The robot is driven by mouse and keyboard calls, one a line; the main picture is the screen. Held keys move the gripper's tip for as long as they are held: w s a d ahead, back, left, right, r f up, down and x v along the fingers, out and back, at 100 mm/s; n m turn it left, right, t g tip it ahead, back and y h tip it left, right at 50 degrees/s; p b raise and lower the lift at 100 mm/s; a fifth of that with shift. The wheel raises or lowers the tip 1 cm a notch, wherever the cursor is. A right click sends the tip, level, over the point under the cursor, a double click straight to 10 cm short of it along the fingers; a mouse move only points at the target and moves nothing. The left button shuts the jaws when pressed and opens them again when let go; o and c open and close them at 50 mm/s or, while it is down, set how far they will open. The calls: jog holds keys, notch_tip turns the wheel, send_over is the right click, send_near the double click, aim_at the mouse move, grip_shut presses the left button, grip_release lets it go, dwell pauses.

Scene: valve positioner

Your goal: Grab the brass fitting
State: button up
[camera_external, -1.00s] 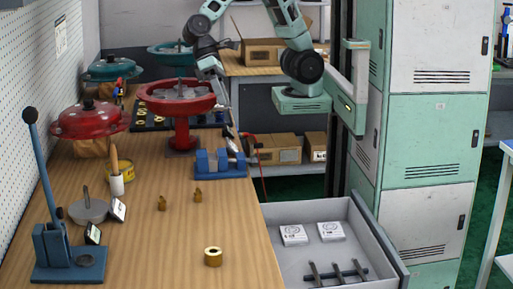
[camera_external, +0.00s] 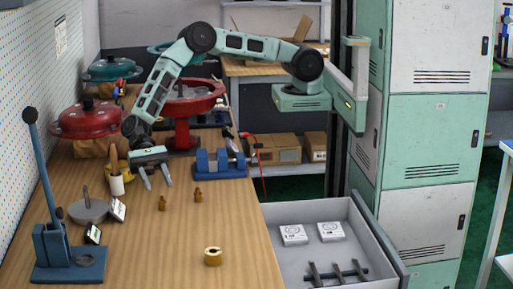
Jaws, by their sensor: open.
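Two small upright brass fittings stand on the wooden bench, the left one (camera_external: 162,203) and the right one (camera_external: 198,195) a short way apart. A thick brass ring (camera_external: 213,256) lies nearer the bench's front. My gripper (camera_external: 158,184) points down over the bench, open and empty, its two fingers spread. In the picture it is just above and behind the left fitting, apart from it. Its exact height over the bench is hard to tell.
A blue vise (camera_external: 220,164) stands behind the fittings to the right. A blue lever press (camera_external: 65,250) is front left. An open drawer (camera_external: 385,232) is right of the bench.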

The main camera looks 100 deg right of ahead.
aim_at(160, 196)
notch_tip(160, 196, down, 3)
jog(key=shift+r, duration=0.1)
jog(key=shift+a+f, duration=0.15)
jog(key=shift+f, duration=0.1)
jog(key=shift+p+x, duration=0.5)
jog(key=shift+x, duration=1.85)
grip_shut()
